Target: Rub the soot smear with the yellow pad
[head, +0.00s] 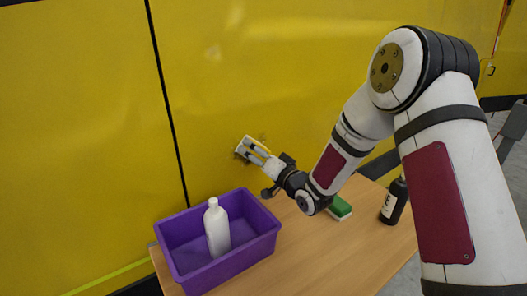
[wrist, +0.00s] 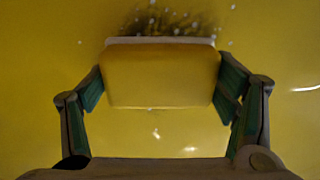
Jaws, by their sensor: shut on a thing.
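The yellow pad (wrist: 160,78) is held between the fingers of my gripper (wrist: 160,85), and its far side has a pale white edge. In the wrist view the dark soot smear (wrist: 168,20) shows on the yellow panel just above the pad, with pale specks around it; the pad may hide part of it. In the head view my gripper (head: 254,151) reaches the yellow panel with the pad at or very near its surface; I cannot tell whether they touch. A little of the soot smear (head: 262,137) shows there beside the pad.
A wooden table (head: 310,262) stands below the panel. On it are a purple bin (head: 182,262) holding a white bottle (head: 216,230), a green-topped sponge (head: 340,207) and a black bottle (head: 394,202). The table's front middle is clear.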

